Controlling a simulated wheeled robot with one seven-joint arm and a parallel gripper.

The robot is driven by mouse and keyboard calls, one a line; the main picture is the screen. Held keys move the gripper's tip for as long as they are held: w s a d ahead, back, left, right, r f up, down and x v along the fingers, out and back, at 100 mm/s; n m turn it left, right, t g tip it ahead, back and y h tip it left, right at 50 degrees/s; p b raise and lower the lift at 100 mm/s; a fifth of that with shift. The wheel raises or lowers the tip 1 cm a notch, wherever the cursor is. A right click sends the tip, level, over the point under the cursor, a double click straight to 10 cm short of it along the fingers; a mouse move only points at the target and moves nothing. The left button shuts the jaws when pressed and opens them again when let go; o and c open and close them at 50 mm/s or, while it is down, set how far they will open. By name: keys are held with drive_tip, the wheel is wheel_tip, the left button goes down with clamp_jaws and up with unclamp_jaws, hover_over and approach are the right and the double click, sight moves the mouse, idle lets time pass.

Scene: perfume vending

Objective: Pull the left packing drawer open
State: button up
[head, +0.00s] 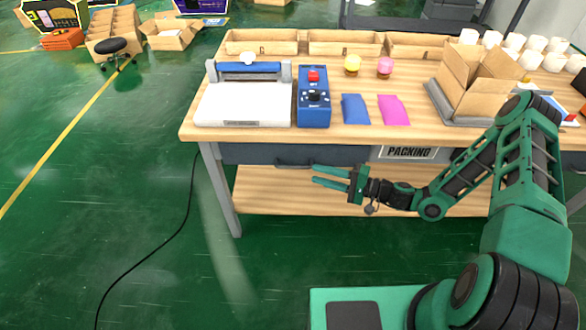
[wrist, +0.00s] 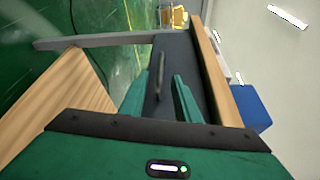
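The left packing drawer (head: 245,154) is a dark grey front under the wooden tabletop, left of the PACKING sign. It looks shut. Its dark bar handle (head: 292,164) shows just beyond my gripper (head: 315,175), which points left beneath the table edge. In the wrist view, the drawer front (wrist: 190,62) runs up the middle and the handle (wrist: 160,78) appears between the two green fingers of my gripper (wrist: 161,76). The fingers are apart, with visible gaps to the handle. Whether the handle is fully within their reach in depth is unclear.
The wooden table (head: 240,136) carries a white press (head: 243,104), a blue control box (head: 314,108), blue and pink pouches and an open carton (head: 480,80). A lower shelf (head: 270,192) lies beneath the drawer.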

sight(293, 167)
drive_tip(key=x, duration=1)
drive_tip(key=shift+w+a, duration=0.25)
clamp_jaws()
drive_tip(key=shift+d, duration=0.1)
